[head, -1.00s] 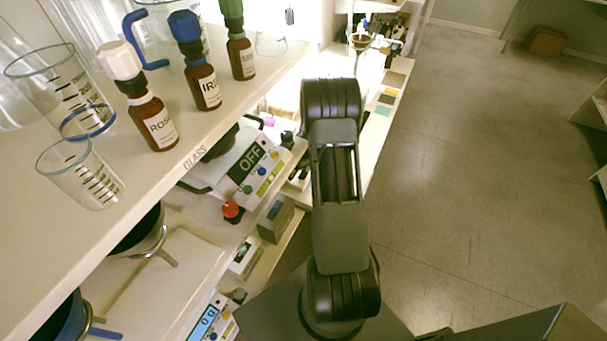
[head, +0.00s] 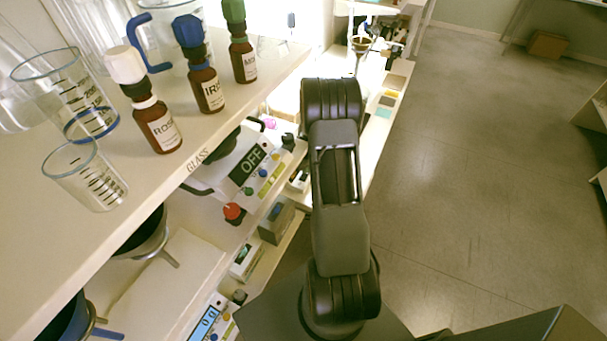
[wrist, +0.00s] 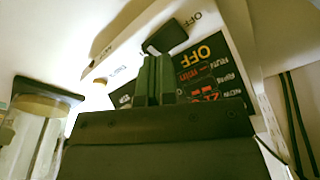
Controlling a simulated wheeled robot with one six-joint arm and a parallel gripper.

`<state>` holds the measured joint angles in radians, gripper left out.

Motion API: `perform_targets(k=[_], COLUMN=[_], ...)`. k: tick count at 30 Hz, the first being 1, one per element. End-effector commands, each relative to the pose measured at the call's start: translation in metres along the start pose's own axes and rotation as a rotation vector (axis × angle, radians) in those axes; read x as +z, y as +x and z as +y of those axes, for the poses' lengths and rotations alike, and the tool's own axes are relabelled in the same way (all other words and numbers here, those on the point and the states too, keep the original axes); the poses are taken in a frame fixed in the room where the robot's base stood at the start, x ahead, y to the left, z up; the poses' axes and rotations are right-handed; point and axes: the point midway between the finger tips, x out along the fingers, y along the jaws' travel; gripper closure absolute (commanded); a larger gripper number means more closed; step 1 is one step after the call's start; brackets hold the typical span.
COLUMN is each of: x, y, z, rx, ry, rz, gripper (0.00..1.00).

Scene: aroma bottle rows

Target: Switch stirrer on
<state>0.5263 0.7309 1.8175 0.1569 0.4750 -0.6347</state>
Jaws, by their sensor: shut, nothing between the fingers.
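In the wrist view, a pale device with a black display panel (wrist: 213,62) fills the upper middle. The panel reads OFF in orange, with RPM-like lettering and red digits, which fits the stirrer. A dark switch-like block (wrist: 166,37) sits on its pale face beside a printed OFF label (wrist: 195,16). My gripper (wrist: 157,62) is shut and empty, its fingertips just below that block in the picture. I cannot tell whether they touch it. In the head view, my gripper is hidden behind my arm. A white device showing OFF (head: 251,160) stands on the lower shelf; I cannot tell whether it is the same one.
The upper shelf (head: 225,130) carries brown bottles (head: 158,126) and glass beakers (head: 86,177) near its edge, left of my arm. A red knob (head: 234,212) and a grey box (head: 277,222) are below. The floor (head: 470,190) at right is open.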

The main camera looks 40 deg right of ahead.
Motion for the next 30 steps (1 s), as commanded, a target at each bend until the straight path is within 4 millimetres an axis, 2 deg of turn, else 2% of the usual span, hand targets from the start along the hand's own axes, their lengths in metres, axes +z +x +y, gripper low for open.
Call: perform_targets(k=[3,15,30], x=[-0.002,-0.008,-0.009], y=[-0.014,-0.047,-0.050], z=[0.003,0.004,0.003], rx=[0.002,0.004,0.004], ry=[0.005,0.006,0.004], rz=[0.003,0.007,0.007], gripper=[1.00,1.00,1.00])
